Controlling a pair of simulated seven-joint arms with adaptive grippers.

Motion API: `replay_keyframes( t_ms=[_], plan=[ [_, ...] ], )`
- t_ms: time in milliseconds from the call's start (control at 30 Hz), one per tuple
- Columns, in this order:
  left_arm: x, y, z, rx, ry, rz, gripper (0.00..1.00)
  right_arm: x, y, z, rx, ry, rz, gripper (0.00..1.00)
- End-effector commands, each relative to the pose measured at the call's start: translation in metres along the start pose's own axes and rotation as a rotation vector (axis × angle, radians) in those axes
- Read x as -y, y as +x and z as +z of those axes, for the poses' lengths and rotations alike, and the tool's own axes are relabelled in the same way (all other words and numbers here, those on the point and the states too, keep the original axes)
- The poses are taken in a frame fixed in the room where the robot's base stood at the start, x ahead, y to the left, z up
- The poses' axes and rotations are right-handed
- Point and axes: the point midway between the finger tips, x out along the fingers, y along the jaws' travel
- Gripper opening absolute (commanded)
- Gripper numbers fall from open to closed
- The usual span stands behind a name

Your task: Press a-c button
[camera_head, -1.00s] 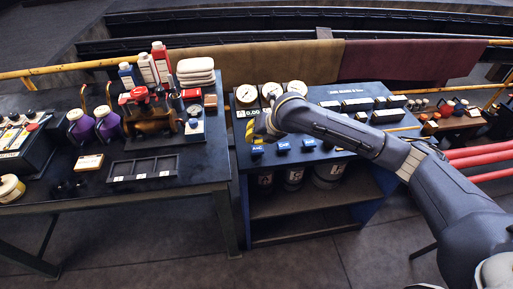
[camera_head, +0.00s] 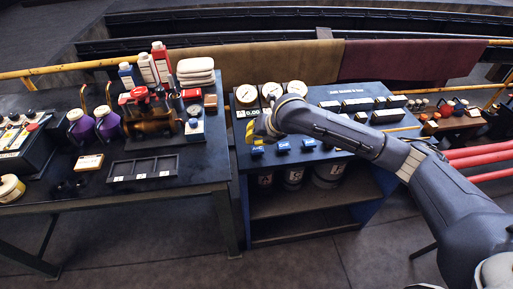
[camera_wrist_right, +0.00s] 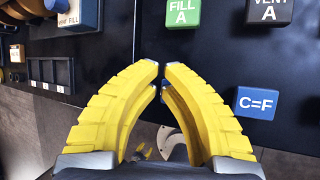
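Blue buttons stand in a row along the front of the blue bench's black top. The leftmost blue button (camera_head: 257,150) shows just below my right gripper (camera_head: 258,131) in the head view; its label is too small to read. In the right wrist view, my right gripper (camera_wrist_right: 161,70) has its yellow fingertips almost together, with nothing held. A bit of blue shows behind the fingertips, its label hidden. The blue C=F button (camera_wrist_right: 257,103) is to the right of the fingers. I cannot tell whether the fingertips touch a button. My left gripper is out of view.
The green FILL A button (camera_wrist_right: 182,13) and black VENT A button (camera_wrist_right: 268,12) lie beyond the fingers. Round gauges (camera_head: 270,91) stand at the bench's back. A dark table (camera_head: 200,168) with a slotted tray (camera_head: 144,178) and bottles stands to the left, across a gap.

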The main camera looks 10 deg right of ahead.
Motion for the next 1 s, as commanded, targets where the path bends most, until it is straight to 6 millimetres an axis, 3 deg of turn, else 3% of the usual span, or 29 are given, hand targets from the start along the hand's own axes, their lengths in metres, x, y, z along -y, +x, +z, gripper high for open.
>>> replay_keyframes(
  t_ms=[1000],
  plan=[
    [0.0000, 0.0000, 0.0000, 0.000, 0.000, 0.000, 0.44, 0.0039, 0.0071, -0.0037, 0.000, 0.000, 0.000, 0.00]
  ],
)
